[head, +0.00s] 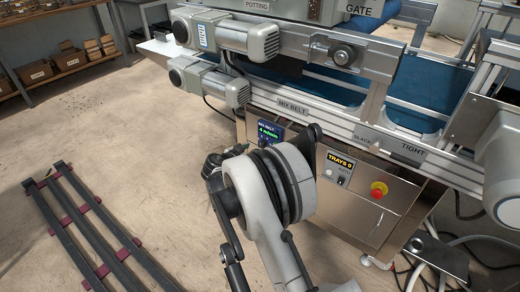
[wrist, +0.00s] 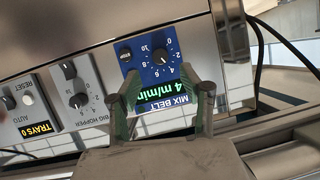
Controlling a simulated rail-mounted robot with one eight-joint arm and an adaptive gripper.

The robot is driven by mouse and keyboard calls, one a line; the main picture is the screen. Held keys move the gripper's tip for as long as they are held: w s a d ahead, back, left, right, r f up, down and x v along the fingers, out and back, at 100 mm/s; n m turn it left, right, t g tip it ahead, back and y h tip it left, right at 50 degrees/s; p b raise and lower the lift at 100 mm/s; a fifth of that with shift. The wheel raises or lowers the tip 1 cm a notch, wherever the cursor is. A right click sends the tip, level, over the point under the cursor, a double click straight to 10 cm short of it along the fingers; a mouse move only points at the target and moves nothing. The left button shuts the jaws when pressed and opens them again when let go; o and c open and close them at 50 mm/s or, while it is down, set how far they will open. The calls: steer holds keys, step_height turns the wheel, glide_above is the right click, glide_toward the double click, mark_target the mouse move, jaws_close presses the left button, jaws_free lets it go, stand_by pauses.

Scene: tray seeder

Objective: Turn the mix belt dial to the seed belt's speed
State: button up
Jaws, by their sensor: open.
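The blue mix belt panel (wrist: 196,58) sits in the steel cabinet front, upside down in the wrist view. Its green display (wrist: 165,90) reads 4 m/min. The black mix belt dial (wrist: 155,70) sits beside the display, with a scale up to 10 around it. My gripper (wrist: 161,92) is open and empty. Its two fingers frame the panel, apart from the dial. In the head view the mix belt display (head: 268,132) also reads 4 m/min, while my arm covers the panel's lower part. No seed belt speed is readable in either view.
A grey big hopper panel (wrist: 75,92) and a trays counter (wrist: 35,129) reading 0 sit beside the mix belt panel. A red emergency button (head: 379,190) is on the cabinet. Motors (head: 248,36) and the conveyor rail jut out above.

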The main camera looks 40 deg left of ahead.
mark_target(261, 146)
steer(key=b+x, duration=0.1)
steer(key=x, duration=0.5)
steer(key=shift+w+a+f+b, duration=0.1)
steer(key=shift+w+b, duration=0.25)
steer(key=shift+b, duration=0.05)
steer(key=shift+c, duration=0.3)
jaws_close()
